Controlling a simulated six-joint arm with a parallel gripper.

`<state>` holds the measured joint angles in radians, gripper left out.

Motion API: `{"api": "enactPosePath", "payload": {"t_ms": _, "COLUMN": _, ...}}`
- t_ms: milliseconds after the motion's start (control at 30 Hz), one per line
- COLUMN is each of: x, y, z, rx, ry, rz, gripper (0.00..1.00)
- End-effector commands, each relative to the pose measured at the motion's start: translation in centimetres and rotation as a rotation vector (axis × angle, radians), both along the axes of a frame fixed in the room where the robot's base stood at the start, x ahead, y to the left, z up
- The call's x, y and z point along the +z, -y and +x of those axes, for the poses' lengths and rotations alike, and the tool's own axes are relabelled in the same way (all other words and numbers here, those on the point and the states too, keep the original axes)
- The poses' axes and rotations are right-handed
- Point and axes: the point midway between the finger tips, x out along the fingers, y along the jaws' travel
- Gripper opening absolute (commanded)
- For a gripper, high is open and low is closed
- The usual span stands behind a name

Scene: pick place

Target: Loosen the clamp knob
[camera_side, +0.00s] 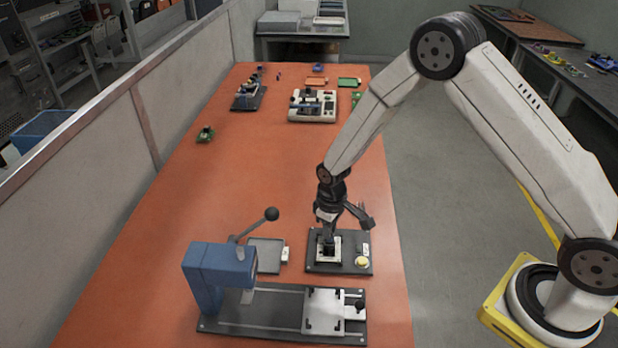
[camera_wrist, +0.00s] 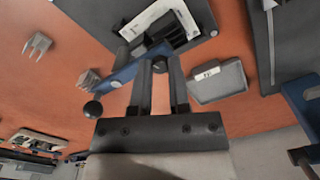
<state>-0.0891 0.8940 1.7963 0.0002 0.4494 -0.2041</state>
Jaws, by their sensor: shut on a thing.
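My gripper (camera_side: 328,250) points down over a small fixture on a dark base plate (camera_side: 312,267), right of the blue press. The knob sits by a blue bar (camera_wrist: 128,72) at the edge of a dark plate with a white part (camera_wrist: 150,16). In the side view the fingers hide the knob, so its turn cannot be told.
A blue press (camera_side: 212,272) with a ball-ended lever (camera_side: 271,213) stands to the left. A rail plate with a white carriage (camera_side: 322,308) lies in front. A grey tray (camera_side: 266,254) is beside the press. The orange table's middle is clear; several fixtures stand farther back.

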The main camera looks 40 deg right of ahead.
Motion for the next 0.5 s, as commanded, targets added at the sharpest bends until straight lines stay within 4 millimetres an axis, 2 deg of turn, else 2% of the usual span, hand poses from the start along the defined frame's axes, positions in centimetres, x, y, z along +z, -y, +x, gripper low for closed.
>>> {"api": "enactPosePath", "payload": {"t_ms": 500, "x": -0.31, "y": 0.08, "z": -0.27, "rx": 0.491, "ry": -0.007, "rz": 0.000, "gripper": 0.00}}
